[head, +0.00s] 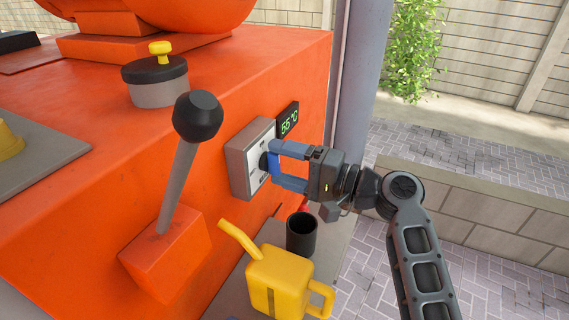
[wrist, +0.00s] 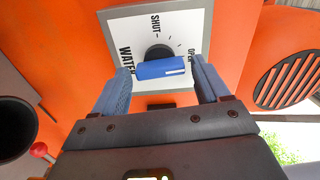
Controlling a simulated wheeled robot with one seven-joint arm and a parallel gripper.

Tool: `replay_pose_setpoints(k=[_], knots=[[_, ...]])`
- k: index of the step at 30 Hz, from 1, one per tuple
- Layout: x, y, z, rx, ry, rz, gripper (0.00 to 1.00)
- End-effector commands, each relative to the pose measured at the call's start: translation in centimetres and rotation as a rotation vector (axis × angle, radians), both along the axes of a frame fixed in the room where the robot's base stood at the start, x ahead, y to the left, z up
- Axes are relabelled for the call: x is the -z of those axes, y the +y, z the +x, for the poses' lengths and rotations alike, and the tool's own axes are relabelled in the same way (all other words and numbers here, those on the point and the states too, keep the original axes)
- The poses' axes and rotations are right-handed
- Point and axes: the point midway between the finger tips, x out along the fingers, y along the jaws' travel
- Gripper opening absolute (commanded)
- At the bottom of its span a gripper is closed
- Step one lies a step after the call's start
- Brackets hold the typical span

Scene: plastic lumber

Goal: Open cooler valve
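The cooler valve is a grey box with a white dial plate (head: 247,158) on the side of the orange machine. In the wrist view the plate (wrist: 118,28) reads WATER, SHUT at the top and OPEN at the right. Its blue handle (wrist: 160,70) lies nearly crosswise on a black hub, with a white mark at its right end, on the OPEN side. My gripper (head: 278,166) is at the valve, its two blue fingers on either side of the handle's ends. In the wrist view (wrist: 162,76) narrow gaps seem to show between fingers and handle; contact is unclear.
A display (head: 288,121) reading 55 °C sits just behind the valve. A grey lever with a black knob (head: 198,115) stands in front. A yellow can (head: 283,279) and a black cup (head: 301,234) stand below. A vent (wrist: 288,80) is at the right in the wrist view.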

Motion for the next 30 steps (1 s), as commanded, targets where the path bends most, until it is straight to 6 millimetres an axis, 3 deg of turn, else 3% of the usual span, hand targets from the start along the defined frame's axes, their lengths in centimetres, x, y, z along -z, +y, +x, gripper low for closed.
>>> replay_pose_setpoints(k=[11, 22, 30], knots=[[0.0, -0.5, -0.2, -0.001, -0.001, 0.001, 0.81], [0.1, -5.7, -2.0, 0.002, -0.001, 0.0, 0.81], [0.0, -7.3, -2.7, 0.0, 0.0, 0.001, 0.81]])
